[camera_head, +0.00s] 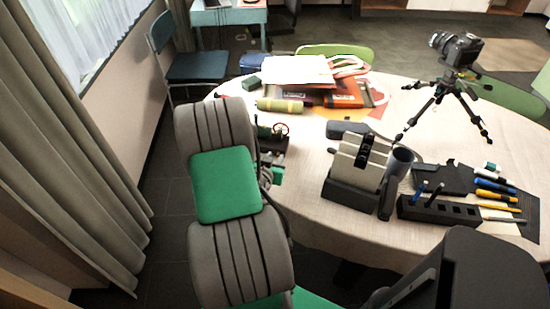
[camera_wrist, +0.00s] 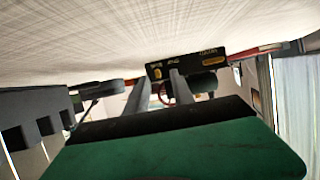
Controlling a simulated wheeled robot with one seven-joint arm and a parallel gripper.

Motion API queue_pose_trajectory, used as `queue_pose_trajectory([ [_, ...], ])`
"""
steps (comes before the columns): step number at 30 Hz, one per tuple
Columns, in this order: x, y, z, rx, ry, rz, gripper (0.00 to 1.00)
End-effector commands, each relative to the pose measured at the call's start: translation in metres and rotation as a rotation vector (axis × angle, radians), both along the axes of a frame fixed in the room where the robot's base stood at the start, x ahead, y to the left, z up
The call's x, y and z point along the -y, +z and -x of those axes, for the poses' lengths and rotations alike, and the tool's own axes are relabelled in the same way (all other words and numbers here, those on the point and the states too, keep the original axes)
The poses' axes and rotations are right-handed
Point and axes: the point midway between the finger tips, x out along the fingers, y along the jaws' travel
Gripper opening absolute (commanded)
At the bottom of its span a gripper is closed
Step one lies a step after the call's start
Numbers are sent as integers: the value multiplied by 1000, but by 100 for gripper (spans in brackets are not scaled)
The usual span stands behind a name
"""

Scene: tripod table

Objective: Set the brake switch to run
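A small black box with yellow labels (camera_wrist: 187,66) shows in the wrist view, just beyond my fingertips; its lettering is too small to read surely. In the head view my arm partly hides the device.
The round table (camera_head: 310,190) carries a green-yellow roll (camera_head: 280,105), books and papers (camera_head: 297,70) behind the device. A curtain is far left.

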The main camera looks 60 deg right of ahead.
Motion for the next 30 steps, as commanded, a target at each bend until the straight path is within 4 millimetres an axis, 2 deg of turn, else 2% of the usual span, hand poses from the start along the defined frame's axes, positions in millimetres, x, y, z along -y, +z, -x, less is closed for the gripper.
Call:
queue_pose_trajectory([
  [6,-39,16,6,0,7,3,29],
  [10,-57,23,10,-1,5,0,29],
  [14,-63,26,12,0,2,0,29],
  [24,-63,27,12,-1,1,0,29],
  [26,-65,30,7,-1,4,-9,29],
  [28,-72,38,-9,-8,16,-46,29],
  [30,-94,50,-40,-31,58,-131,29],
])
